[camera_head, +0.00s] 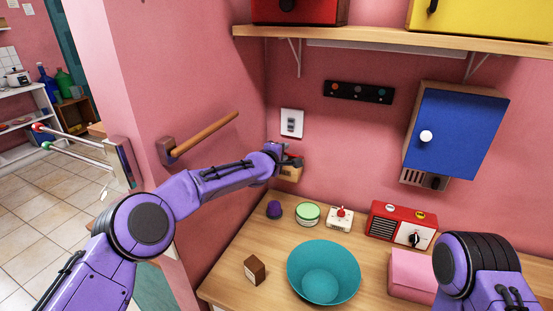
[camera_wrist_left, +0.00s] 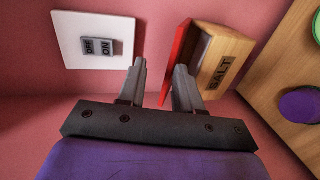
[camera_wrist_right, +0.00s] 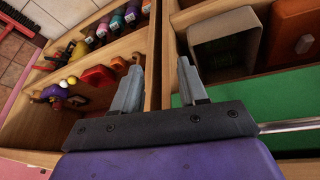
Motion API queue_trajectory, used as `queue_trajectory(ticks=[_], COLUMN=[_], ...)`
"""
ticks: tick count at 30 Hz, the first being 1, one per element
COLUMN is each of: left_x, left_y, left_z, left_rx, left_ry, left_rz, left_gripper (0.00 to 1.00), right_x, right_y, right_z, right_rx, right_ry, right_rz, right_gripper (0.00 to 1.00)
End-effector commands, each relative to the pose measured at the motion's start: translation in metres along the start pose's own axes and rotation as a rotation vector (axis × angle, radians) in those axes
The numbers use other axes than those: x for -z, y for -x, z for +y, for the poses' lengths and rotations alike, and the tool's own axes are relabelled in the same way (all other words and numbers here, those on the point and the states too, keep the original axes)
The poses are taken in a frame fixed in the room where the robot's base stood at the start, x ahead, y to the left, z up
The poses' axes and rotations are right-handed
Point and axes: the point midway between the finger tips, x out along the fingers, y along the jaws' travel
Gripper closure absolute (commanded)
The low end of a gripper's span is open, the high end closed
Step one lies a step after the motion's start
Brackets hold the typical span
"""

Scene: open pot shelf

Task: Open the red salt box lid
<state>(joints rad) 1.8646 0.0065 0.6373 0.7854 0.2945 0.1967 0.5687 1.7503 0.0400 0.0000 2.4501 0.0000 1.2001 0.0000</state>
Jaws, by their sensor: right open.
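The salt box (camera_head: 289,174) is a small wooden box on the pink wall, below the light switch. In the left wrist view the box (camera_wrist_left: 234,59) carries the word SALT, and its red lid (camera_wrist_left: 177,52) stands slightly apart from it, with a dark gap between. My left gripper (camera_head: 291,158) is at the box. In the left wrist view my left gripper (camera_wrist_left: 160,78) has its fingers spread, with the lid's edge between them and one finger on the box side of the lid; contact is unclear. My right gripper (camera_wrist_right: 160,85) is open and empty, away from the box.
The light switch (camera_wrist_left: 97,46) is close to the left fingers. A wooden rail (camera_head: 205,134) sticks out from the left wall. The counter holds a teal bowl (camera_head: 323,272), a red radio (camera_head: 402,226) and small items. Open wooden compartments (camera_wrist_right: 75,105) lie around the right gripper.

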Motion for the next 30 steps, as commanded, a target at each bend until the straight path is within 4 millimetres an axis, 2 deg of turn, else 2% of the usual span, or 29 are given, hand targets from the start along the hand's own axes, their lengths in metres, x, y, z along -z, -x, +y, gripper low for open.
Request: queue_trajectory(ticks=[3,15,20,30], left_x=[-0.001,0.0,-0.001,-0.001], left_y=[0.015,0.084,0.095,0.096], left_z=[-0.003,0.0,0.001,0.001], left_rx=[-0.003,-0.007,-0.005,-0.004], left_ry=[0.001,-0.001,-0.002,-0.001], left_rz=[-0.003,-0.002,-0.002,-0.001], left_gripper=[0.66,0.66,0.66,0.66], right_x=[-0.006,-0.016,-0.016,-0.016], right_y=[-0.015,-0.038,-0.04,-0.039], right_z=[-0.001,-0.003,-0.004,-0.004], right_rx=[0.0,0.0,0.0,0.0], right_ry=[0.0,0.0,0.0,0.0], right_rz=[0.0,0.0,0.0,0.0], right_gripper=[0.57,0.57,0.57,0.57])
